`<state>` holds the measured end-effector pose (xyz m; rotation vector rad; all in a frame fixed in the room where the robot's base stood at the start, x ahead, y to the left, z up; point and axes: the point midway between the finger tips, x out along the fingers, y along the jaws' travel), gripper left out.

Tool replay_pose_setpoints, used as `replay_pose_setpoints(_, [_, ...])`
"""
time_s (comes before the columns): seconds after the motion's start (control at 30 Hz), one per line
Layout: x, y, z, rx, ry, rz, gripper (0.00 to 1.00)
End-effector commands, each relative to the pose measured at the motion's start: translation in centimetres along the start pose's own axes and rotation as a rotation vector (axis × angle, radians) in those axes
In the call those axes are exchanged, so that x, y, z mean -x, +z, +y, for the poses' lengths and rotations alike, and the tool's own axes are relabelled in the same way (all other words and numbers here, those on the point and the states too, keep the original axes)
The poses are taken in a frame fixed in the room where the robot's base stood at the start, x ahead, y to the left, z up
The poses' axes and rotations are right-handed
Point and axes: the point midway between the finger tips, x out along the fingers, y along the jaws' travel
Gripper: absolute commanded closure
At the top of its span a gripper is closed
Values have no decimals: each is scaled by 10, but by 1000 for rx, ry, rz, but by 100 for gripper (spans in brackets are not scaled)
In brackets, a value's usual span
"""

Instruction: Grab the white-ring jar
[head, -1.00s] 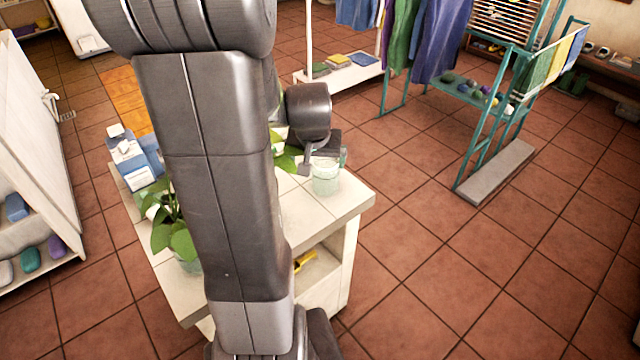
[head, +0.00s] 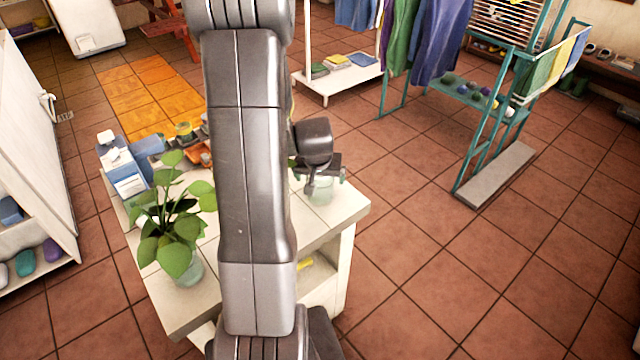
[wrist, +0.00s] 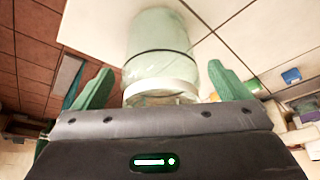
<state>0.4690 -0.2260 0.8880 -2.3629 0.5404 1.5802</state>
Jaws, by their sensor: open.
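The white-ring jar (head: 321,190) stands on the white counter (head: 335,215) near its right end. It is pale, clear glass, partly hidden by my gripper in the head view. In the wrist view the jar (wrist: 158,40) shows a white ring near the gripper body and a thin dark band. My gripper (wrist: 162,88) is open, with one green finger on each side of the jar. Gaps show between the fingers and the glass. In the head view my gripper (head: 322,178) is over the jar's top.
A leafy potted plant (head: 175,225) stands at the counter's front left. Blue and white boxes (head: 125,170) are behind it. A teal drying rack (head: 490,110) with hung cloths stands at the right. Open tiled floor lies right of the counter.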

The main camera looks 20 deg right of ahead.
Motion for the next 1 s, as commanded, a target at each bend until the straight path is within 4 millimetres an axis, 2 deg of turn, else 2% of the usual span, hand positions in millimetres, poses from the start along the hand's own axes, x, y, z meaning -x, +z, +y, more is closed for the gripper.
replay_pose_setpoints(0.2, [-21, 0, 0, 0, 0, -2, 4])
replay_pose_setpoints(0.5, [-24, 0, 0, -1, 0, 1, 4])
replay_pose_setpoints(0.57, [-24, 0, 0, -1, 0, 1, 14])
replay_pose_setpoints(0.77, [-24, 0, 0, -1, 0, 1, 53])
replay_pose_setpoints(1.0, [-23, -1, 0, -1, 0, 1, 53])
